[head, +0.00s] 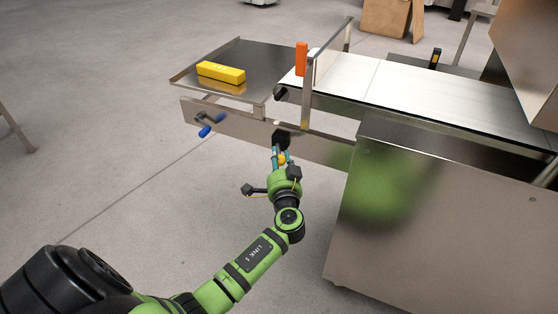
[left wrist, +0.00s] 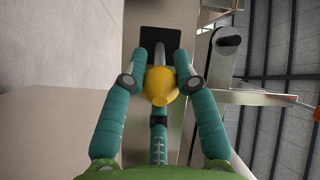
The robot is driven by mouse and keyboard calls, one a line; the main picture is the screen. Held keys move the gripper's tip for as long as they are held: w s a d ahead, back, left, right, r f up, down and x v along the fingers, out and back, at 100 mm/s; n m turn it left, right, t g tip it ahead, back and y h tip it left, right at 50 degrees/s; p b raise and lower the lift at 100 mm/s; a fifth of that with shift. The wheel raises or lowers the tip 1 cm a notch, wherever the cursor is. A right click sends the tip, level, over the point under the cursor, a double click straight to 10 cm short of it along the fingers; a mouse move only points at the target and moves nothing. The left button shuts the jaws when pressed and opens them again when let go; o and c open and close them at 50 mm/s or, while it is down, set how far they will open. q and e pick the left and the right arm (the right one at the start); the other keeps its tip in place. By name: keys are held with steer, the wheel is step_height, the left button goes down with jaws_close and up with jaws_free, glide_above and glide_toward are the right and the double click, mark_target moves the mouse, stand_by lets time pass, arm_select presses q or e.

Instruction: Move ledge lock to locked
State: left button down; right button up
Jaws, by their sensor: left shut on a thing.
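The ledge lock shows as a yellow knob (head: 281,159) below a black block (head: 282,138) on the steel side rail under the conveyor's end. In the left wrist view the yellow knob (left wrist: 160,86) sits between my teal fingers, with a black plate (left wrist: 160,40) behind it. My left gripper (head: 279,152) is shut on the knob. The fingers partly cover the knob in the head view, and the lock's exact setting cannot be told. My right gripper is not in view.
A steel side tray (head: 258,62) holds a yellow block (head: 221,72). A crank with blue handles (head: 211,126) sticks out left on the rail. An orange part (head: 301,59) stands by the conveyor belt (head: 420,90). The steel cabinet (head: 430,215) is close on the right.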

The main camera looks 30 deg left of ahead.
arm_select(q)
steer(key=c, duration=0.9)
jaws_free()
steer(key=shift+s+d, duration=0.15)
steer(key=shift+s, duration=0.05)
steer(key=v, duration=1.1)
steer(key=shift+s+d, duration=0.15)
steer(key=shift+s, duration=0.1)
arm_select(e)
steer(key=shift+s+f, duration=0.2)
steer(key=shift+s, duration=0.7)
